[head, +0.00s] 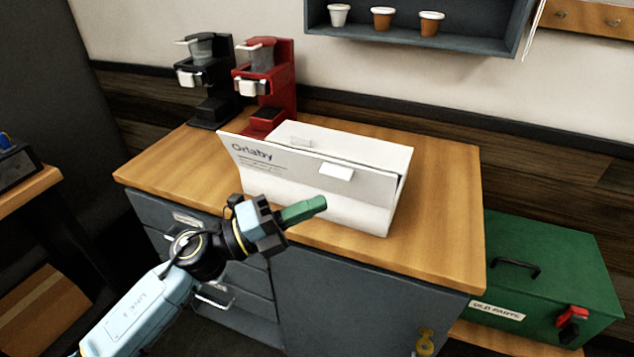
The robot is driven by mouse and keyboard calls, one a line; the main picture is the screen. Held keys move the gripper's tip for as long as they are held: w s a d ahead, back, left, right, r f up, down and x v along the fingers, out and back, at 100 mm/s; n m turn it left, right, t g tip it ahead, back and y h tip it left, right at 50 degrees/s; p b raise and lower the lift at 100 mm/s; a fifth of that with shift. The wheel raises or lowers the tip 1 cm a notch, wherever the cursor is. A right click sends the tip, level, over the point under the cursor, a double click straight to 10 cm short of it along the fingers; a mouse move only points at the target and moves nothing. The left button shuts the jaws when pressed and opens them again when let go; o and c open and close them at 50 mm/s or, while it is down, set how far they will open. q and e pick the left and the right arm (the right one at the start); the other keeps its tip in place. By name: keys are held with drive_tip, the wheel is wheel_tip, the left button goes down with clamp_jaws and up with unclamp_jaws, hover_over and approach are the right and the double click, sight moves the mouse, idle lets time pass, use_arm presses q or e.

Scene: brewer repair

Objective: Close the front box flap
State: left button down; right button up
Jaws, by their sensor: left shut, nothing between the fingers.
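A white box (345,212) stands on the wooden counter top. Its front flap (268,160), printed "Ortaby", is tilted up and leans along the front top edge, with a small white tab (337,171) on it. The flap's left end juts out past the box. My left gripper (318,203) is shut and empty, with green fingers, in front of the box's front face and below the flap. I cannot tell whether it touches the box. My right gripper is not in view.
A black coffee brewer (207,80) and a red one (283,75) stand behind the box on the counter (447,215). A green "OLD PARTS" case (550,270) sits lower at the right. A shelf (460,42) with several cups hangs above. The counter's right side is clear.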

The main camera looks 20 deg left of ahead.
use_arm(q)
drive_tip(key=shift+w+r, duration=0.25)
drive_tip(key=shift+w, duration=0.4)
drive_tip(key=shift+w+r, duration=0.2)
drive_tip(key=shift+w, duration=0.4)
drive_tip(key=shift+w+r, duration=0.15)
drive_tip(key=shift+w, duration=0.4)
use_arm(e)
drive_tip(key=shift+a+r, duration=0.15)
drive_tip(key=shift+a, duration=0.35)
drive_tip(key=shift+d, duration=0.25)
